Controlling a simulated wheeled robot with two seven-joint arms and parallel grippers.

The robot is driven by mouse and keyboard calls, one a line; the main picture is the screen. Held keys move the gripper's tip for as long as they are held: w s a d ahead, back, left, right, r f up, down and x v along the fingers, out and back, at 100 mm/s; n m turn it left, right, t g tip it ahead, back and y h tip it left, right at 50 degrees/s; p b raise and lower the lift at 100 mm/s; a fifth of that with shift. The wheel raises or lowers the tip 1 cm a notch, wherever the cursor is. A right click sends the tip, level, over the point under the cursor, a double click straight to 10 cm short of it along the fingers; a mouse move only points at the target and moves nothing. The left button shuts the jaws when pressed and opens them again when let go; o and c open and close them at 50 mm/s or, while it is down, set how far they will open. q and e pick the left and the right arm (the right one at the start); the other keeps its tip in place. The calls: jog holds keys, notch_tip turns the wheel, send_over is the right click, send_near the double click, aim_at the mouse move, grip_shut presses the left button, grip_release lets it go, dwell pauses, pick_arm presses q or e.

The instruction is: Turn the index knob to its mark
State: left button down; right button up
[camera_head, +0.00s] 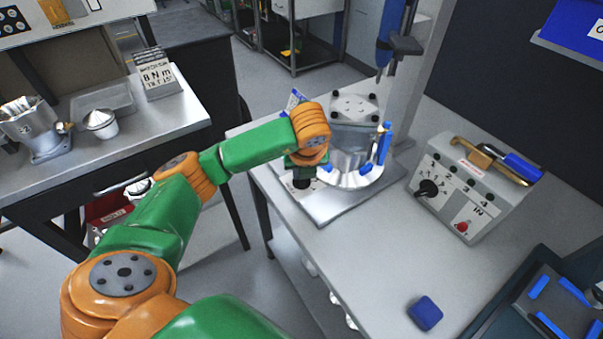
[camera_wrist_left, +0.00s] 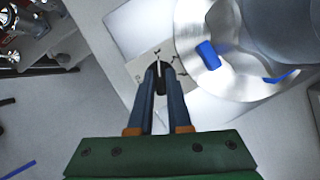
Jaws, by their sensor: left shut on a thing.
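The index knob (camera_wrist_left: 161,86) is a small black knob on a pale plate with dark marks (camera_wrist_left: 140,64), beside the round metal housing. My left gripper (camera_wrist_left: 160,72) is shut on the knob, its two dark fingers on either side of it. A thin dark line shows on the plate just beyond the fingertips; I cannot tell which mark the knob points to. In the head view my left gripper (camera_head: 302,180) reaches down at the left of the housing (camera_head: 350,172), and its wrist hides the knob. My right gripper is not in view.
A control box (camera_head: 465,190) with a black knob and red button stands to the right. A blue block (camera_head: 425,313) lies near the front; the bench between is clear.

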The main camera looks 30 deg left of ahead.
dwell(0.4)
pick_arm(q)
jog(key=c, duration=0.9)
grip_release()
jog(key=shift+o, duration=0.2)
jog(key=shift+d+r, duration=0.1)
jog(key=shift+r, duration=0.1)
jog(key=p+v, duration=0.1)
jog(key=v, duration=0.5)
jog(key=shift+r+p, duration=0.3)
jog(key=shift+p, duration=0.1)
jog(key=shift+s, duration=0.1)
